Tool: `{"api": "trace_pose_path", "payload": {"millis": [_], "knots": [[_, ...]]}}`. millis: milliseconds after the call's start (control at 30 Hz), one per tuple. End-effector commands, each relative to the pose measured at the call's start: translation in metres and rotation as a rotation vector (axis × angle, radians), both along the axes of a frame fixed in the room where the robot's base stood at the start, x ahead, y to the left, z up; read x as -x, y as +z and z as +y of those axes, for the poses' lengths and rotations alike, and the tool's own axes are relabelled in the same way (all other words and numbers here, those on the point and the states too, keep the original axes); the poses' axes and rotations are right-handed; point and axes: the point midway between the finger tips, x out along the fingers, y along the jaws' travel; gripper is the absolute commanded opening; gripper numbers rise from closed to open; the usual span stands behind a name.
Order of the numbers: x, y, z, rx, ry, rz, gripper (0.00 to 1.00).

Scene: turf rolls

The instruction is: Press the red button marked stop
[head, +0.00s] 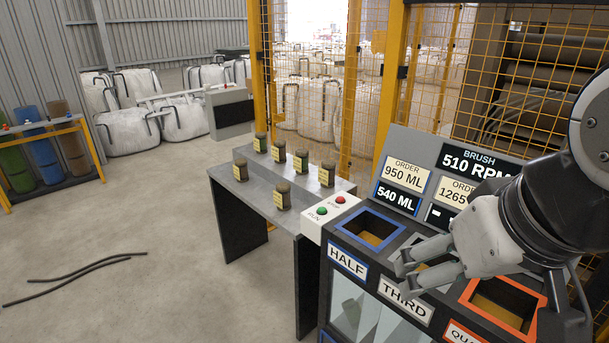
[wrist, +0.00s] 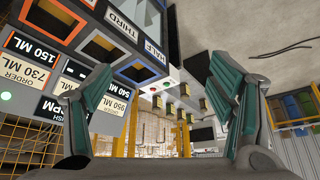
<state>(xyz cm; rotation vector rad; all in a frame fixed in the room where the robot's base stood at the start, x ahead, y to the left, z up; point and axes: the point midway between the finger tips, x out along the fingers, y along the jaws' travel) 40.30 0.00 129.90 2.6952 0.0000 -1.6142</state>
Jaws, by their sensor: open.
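The red button (head: 340,199) sits on a small white control box (head: 328,219) at the left end of the bin console. A green button (head: 321,210) marked RUN is beside it, nearer the front. The small lettering by the red button looks like STOP. My gripper (head: 405,273) is open and empty above the console, over the THIRD bin, to the right of and apart from the red button. In the wrist view, my gripper (wrist: 164,68) shows its two fingers spread wide, with the small button box far off between them. Nothing covers the red button in the head view.
The console has a blue-rimmed HALF bin (head: 367,234), an orange-rimmed bin (head: 502,303) and a sloped display panel (head: 409,172) behind. A grey table (head: 262,196) with several small labelled jars stands left of the box. A yellow mesh fence (head: 317,105) rises behind.

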Motion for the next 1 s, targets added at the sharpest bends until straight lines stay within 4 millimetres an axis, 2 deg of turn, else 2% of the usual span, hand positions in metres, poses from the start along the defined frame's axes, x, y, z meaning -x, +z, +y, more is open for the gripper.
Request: {"api": "trace_pose_path", "payload": {"millis": [33, 333, 1000], "knots": [[0.0, 0.0, 0.0, 0.0, 0.0, 0.0, 0.69], [0.0, 0.0, 0.0, 0.0, 0.0, 0.0, 0.01], [0.0, 0.0, 0.0, 0.0, 0.0, 0.0, 0.0]]}}
